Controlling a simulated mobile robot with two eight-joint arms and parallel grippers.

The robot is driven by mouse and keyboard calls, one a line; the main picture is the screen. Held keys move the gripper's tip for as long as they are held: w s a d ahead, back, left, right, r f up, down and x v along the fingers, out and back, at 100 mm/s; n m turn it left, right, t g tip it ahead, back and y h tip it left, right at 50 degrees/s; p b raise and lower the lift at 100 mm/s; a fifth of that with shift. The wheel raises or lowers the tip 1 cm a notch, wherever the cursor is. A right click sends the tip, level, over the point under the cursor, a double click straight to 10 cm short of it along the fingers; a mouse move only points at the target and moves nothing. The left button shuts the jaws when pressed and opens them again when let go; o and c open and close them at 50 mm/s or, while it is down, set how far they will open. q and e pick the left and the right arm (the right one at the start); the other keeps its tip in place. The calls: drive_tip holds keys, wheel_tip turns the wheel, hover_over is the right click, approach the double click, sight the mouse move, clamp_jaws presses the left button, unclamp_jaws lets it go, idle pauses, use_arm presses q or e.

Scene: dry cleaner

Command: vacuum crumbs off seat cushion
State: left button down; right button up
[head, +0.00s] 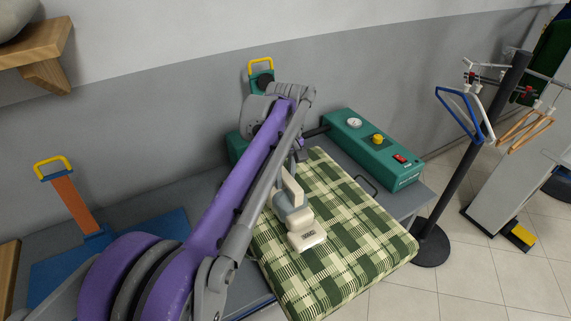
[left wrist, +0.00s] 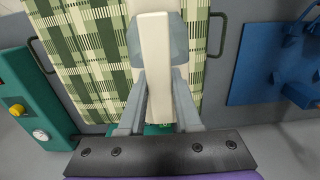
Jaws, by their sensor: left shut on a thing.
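The seat cushion (head: 345,245) is green and cream checked and lies on the grey table; it also fills much of the left wrist view (left wrist: 92,45). A cream and grey hand vacuum (head: 306,237) is over the cushion, its nozzle end low at the cushion's middle. I cannot tell whether it touches the fabric. My left gripper (left wrist: 158,75) is shut on the vacuum's cream handle (left wrist: 153,50), with one finger on each side. In the head view my purple arm hides the cushion's left part. No crumbs can be made out. My right gripper is not in view.
A green box with a gauge and yellow knob (head: 377,150) stands behind the cushion. A blue board with an orange upright (head: 73,203) is at left. A black stand with hangers (head: 475,150) rises at right, beyond the table edge.

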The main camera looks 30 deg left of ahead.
use_arm(q)
wheel_tip(320, 180, up, 3)
drive_tip(key=shift+s+a+p, duration=0.15)
drive_tip(key=shift+p, duration=0.45)
drive_tip(key=shift+r+p, duration=0.3)
drive_tip(key=shift+r, duration=0.3)
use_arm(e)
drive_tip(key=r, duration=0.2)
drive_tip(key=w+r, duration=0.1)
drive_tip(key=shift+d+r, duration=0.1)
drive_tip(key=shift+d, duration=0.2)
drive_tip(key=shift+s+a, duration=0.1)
use_arm(q)
drive_tip(key=shift+f, duration=0.1)
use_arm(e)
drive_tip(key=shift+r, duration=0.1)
